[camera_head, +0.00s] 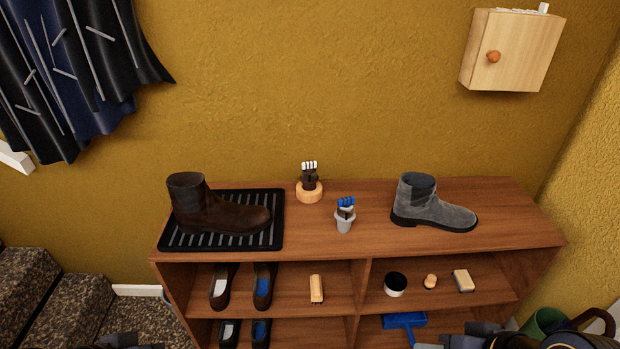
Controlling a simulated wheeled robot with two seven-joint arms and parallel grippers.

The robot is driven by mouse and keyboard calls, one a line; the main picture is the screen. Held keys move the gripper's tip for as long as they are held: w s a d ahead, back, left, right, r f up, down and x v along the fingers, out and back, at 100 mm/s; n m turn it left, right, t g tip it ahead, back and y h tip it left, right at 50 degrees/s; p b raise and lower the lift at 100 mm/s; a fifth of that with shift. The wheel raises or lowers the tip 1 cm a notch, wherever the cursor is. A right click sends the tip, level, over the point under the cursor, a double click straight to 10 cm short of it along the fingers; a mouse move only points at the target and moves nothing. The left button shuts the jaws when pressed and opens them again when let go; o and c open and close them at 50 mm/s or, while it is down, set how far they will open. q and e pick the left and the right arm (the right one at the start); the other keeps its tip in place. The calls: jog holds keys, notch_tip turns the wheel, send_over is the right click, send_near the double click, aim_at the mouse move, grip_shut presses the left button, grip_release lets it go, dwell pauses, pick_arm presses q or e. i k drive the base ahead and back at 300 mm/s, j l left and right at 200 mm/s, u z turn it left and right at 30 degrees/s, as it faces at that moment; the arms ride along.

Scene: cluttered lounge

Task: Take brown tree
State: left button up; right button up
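No thing in the head view is plainly a brown tree. A small dark brown piece with white prongs on top (309,178) stands on a round light-wood base (309,193) at the back of the shelf top. My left gripper (130,342) barely shows at the bottom edge, left of the shelf. My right gripper (470,338) is at the bottom edge, right of centre. Both are cut off and apart from these pieces; their fingers are unclear.
A dark brown boot (212,210) stands on a black ribbed tray (272,241); a grey boot (432,205) stands at right on the wooden shelf (520,228). Shoes and small items fill lower compartments. A wall cabinet (525,50) hangs upper right. Carpeted stairs (60,305) lie left.

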aim_at(309, 177)
jog(key=i+j+u, duration=0.4)
jog(key=i+j, duration=0.15)
jog(key=i, duration=0.2)
jog(key=i+j+u, duration=0.2)
jog(key=i, duration=0.15)
